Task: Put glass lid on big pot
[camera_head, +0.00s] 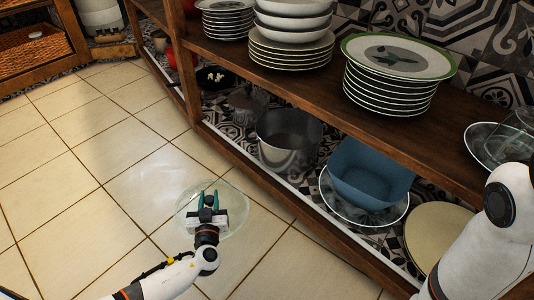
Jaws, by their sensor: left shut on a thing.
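The glass lid (238,208) is a clear round disc held above the tiled floor, left of the low shelf. My left gripper (208,200) is shut on the lid near its middle, and its fingers hide the lid's knob. The big pot (290,142) is a grey metal pot standing open on the bottom shelf, up and to the right of the lid. The lid and the pot are apart. My right arm reaches in at the right edge, but its gripper is out of the picture.
The upper shelf board (300,85), stacked with plates (395,75) and bowls (293,22), overhangs the bottom shelf. A blue square bowl (368,175) on a glass plate sits right of the pot. A cream round plate (435,232) lies farther right. The floor at left is clear.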

